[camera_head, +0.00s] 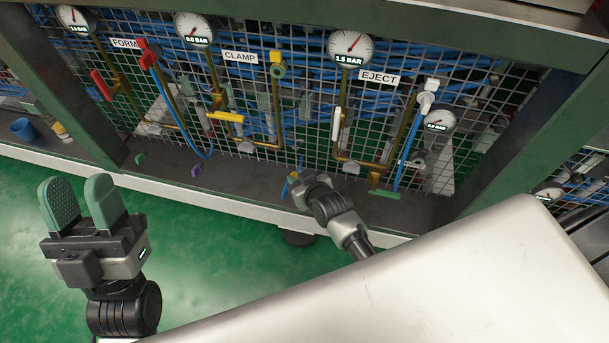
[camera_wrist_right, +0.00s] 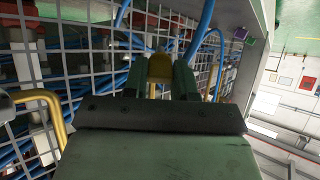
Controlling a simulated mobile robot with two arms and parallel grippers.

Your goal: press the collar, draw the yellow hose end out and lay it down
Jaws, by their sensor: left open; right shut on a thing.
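The yellow hose end (camera_wrist_right: 160,68) is between the two green fingers of my right gripper (camera_wrist_right: 160,80) in the right wrist view. In the head view my right gripper (camera_head: 296,182) is low at the panel's foot, just above the dark ledge, with a bit of yellow and blue at its tip. The CLAMP station has a yellow fitting (camera_head: 277,57) with a grey-green collar (camera_head: 279,71) under it, high on the mesh and well above my right gripper. My left gripper (camera_head: 80,196) is open and empty over the green floor at the left.
Gauges, brass pipes and a wire mesh panel (camera_head: 310,130) fill the back. The dark ledge (camera_head: 245,185) carries a purple piece (camera_head: 196,170) and a green piece (camera_head: 140,158). A yellow valve handle (camera_head: 225,117) and a white one (camera_head: 337,124) stick out.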

